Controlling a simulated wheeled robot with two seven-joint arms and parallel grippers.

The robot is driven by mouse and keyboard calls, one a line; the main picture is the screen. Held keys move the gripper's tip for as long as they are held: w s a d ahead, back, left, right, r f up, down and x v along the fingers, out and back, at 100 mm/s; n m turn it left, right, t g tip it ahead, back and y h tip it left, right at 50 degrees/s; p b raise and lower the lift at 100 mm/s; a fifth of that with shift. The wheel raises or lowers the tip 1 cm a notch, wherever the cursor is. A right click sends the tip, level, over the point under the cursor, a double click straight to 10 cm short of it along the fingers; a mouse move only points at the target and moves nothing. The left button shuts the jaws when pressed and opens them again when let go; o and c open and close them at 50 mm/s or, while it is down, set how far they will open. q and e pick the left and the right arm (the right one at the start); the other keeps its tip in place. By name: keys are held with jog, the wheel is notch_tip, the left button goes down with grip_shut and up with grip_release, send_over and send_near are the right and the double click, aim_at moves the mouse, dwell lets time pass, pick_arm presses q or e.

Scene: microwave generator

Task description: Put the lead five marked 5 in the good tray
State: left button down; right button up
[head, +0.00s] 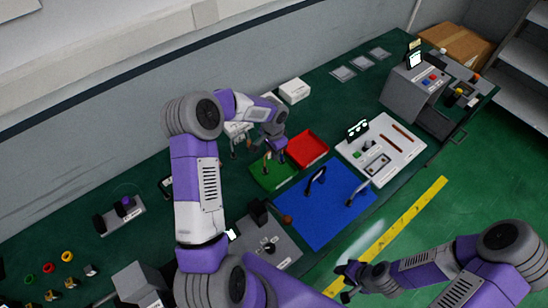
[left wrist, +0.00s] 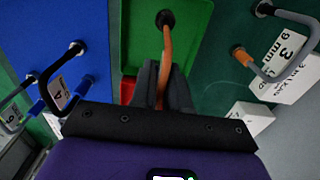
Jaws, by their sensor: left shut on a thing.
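My left gripper (head: 273,150) is shut on an orange lead (left wrist: 166,50), whose dark ringed end points away from the jaws. The number on this lead is not visible. The gripper and lead are over the green tray (head: 262,183), which also fills the upper middle of the left wrist view (left wrist: 195,30). I cannot tell whether the lead touches the tray floor. The red tray (head: 307,147) is just right of the green one. My right gripper (head: 347,283) is empty, fingers apart, over the floor in front of the bench.
The blue mat (head: 318,222) holds dark leads (head: 316,180) and a grey lead (head: 358,193); one tag reads 4 (left wrist: 60,92). A white board (head: 400,160) with parts lies farther right.

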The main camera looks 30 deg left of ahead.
pick_arm(q)
jog(key=shift+f, duration=1.7)
jog(key=shift+f, duration=0.15)
jog(key=c, duration=1.1)
grip_release()
notch_tip(320, 180, up, 12)
jog(key=shift+r, duration=0.2)
